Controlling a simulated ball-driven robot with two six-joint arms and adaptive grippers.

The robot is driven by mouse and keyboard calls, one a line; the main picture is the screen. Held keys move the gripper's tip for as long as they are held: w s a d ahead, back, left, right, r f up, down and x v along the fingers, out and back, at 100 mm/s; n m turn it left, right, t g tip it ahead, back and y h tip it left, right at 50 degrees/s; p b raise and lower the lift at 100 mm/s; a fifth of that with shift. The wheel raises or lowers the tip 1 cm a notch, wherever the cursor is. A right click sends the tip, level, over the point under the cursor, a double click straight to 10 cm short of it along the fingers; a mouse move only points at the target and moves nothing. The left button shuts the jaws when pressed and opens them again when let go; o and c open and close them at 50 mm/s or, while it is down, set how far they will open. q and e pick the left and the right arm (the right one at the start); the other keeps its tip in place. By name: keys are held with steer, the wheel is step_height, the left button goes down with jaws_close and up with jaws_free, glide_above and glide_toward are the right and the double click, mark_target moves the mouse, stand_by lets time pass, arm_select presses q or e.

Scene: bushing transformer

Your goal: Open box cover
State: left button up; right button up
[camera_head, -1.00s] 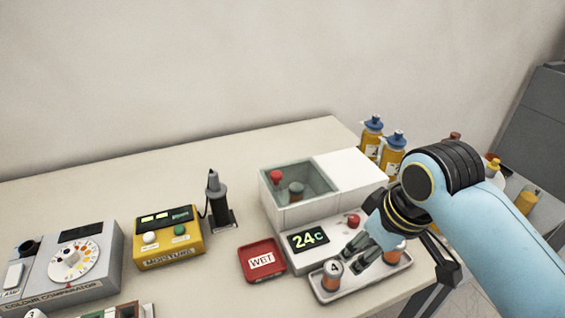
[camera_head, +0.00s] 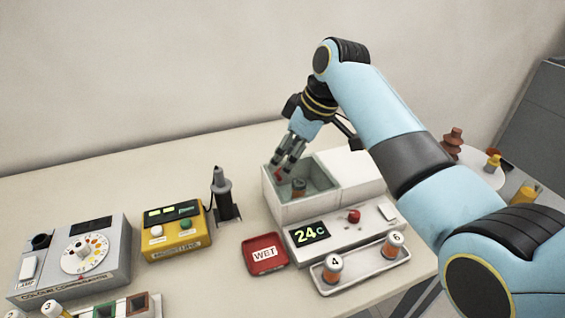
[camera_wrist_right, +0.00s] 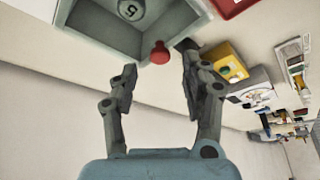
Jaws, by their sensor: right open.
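The white box (camera_head: 298,211) has an open-looking, grey-walled compartment at its left, seemingly under a clear cover (camera_head: 318,182). A red knob (camera_head: 279,174) is at the cover's back left corner; it also shows in the right wrist view (camera_wrist_right: 159,53). A vial marked 5 (camera_wrist_right: 131,8) stands inside the compartment. My right gripper (camera_head: 283,165) is above the compartment's back left corner, close to the knob. In the right wrist view its fingers (camera_wrist_right: 158,64) are apart, with the knob just beyond and between the tips. Contact cannot be told. My left gripper is not in view.
A black probe stand (camera_head: 224,198) and a yellow moisture meter (camera_head: 176,232) stand left of the box. The red WET tray (camera_head: 248,264) and a tray with vials 4 and 6 (camera_head: 362,274) are in front. The table behind the box is clear.

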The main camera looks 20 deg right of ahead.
mark_target(280, 170)
steer(key=shift+x, duration=1.7)
steer(key=shift+c, duration=0.3)
jaws_close()
